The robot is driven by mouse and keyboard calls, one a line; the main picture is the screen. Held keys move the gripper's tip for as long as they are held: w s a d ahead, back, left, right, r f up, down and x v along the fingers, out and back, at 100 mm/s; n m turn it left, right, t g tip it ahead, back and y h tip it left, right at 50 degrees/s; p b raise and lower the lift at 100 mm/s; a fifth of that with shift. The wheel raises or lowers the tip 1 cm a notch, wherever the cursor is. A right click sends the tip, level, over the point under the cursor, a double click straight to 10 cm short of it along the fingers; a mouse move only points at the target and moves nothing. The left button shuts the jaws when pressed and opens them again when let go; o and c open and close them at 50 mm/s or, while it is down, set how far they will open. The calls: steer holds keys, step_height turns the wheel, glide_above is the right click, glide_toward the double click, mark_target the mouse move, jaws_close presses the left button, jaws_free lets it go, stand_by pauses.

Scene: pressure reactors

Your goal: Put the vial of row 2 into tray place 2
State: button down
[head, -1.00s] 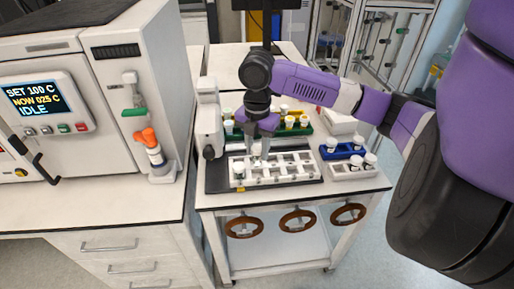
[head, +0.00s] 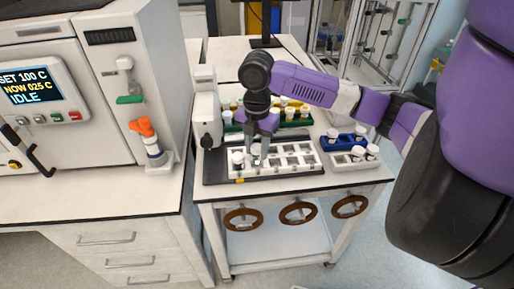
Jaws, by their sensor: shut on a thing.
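The white tray (head: 300,160) with square places lies on a dark base on the cart top. A white-capped vial (head: 238,158) stands in its leftmost place. My gripper (head: 262,160) points down over the left part of the tray, just right of that vial. It is shut on a white-capped vial (head: 257,150), mostly hidden by the fingers and low at the tray. I cannot tell whether the held vial touches the bottom of its place.
A green rack (head: 290,124) with several vials stands behind the tray. A blue rack (head: 340,143) and a white rack (head: 345,167) with vials are at right. A white instrument (head: 206,110) stands close at left. The front tray places look empty.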

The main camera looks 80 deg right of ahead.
steer(key=shift+f+b, duration=1.05)
steer(key=shift+f, duration=0.4)
steer(key=c, duration=0.9)
jaws_free()
steer(key=shift+r, duration=3.9)
